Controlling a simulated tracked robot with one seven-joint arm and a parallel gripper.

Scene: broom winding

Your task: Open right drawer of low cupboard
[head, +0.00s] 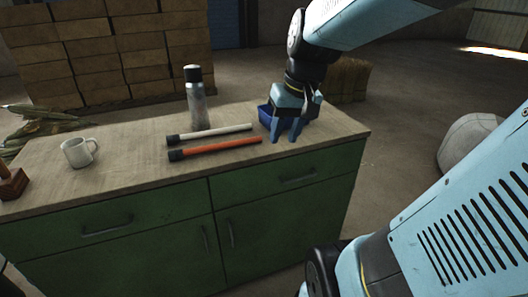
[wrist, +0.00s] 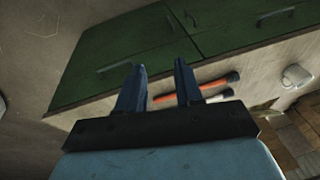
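The low cupboard (head: 110,185) is green with a pale worktop. Its right drawer (head: 258,184) looks shut, with a dark bar handle (head: 298,176) on its front. In the wrist view, which looks turned over, the right drawer (wrist: 85,88) is at left and its handle (wrist: 114,66) lies beyond my fingertips. My gripper (head: 287,138) points down near the worktop's front edge, behind and above the right drawer's handle. In the wrist view my gripper (wrist: 158,72) has two fingers apart with nothing held between them. It is not touching the handle.
An orange stick (head: 218,148) and a pale stick (head: 212,134) lie left of my gripper.

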